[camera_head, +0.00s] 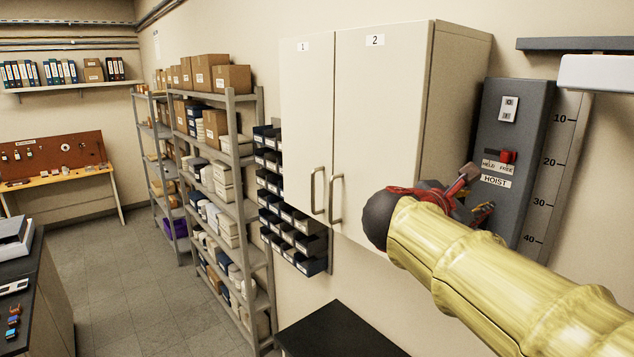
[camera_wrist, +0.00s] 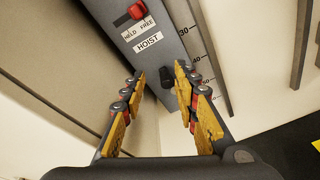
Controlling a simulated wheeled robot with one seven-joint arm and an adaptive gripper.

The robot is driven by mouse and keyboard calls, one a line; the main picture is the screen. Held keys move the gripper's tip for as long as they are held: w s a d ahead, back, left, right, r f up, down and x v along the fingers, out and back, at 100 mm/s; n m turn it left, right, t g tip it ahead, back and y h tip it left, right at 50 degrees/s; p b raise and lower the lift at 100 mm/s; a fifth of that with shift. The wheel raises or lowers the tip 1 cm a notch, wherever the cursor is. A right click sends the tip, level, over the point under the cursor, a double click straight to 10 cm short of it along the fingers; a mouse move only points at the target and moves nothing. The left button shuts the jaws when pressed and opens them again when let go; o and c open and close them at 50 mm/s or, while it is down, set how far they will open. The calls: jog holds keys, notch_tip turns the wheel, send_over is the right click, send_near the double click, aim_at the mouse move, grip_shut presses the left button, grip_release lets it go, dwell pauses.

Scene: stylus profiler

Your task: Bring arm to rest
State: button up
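My arm, in a yellow sleeve (camera_head: 480,270), reaches in from the lower right of the head view toward the wall. My gripper (camera_head: 477,190) is in front of the lower left part of a dark grey hoist panel (camera_head: 527,150). In the wrist view my gripper (camera_wrist: 160,84) is open, its two orange-padded fingers apart with nothing held. A black knob (camera_wrist: 167,78) on the panel shows between the fingertips; I cannot tell whether they touch it. A red switch (camera_wrist: 136,12) sits above, by the "HELD FREE" and "HOIST" labels.
A tall cabinet (camera_head: 380,110) with two doors is left of the panel, close to my gripper. A scale strip (camera_head: 556,160) runs down the panel's right. A black-topped surface (camera_head: 340,332) is below. Shelving (camera_head: 233,150) stands farther left. The floor (camera_head: 120,260) is clear there.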

jog(key=s+a+f+m+g+y+b, duration=0.1)
jog(key=s+a+f+m+y+b, duration=0.3)
jog(key=s+f, duration=0.5)
jog(key=s+a+f+m+g+y+b, duration=0.2)
jog(key=s+f+m+b, duration=0.7)
jog(key=f, duration=1.4)
jog(key=s+a+f+m+g+y+b, duration=0.1)
jog(key=s+a+f+m+y+b, duration=0.5)
jog(key=f, duration=1)
jog(key=s+m+b, duration=0.1)
jog(key=s, duration=0.2)
jog(key=shift+s+f, duration=0.25)
jog(key=shift+f, duration=0.1)
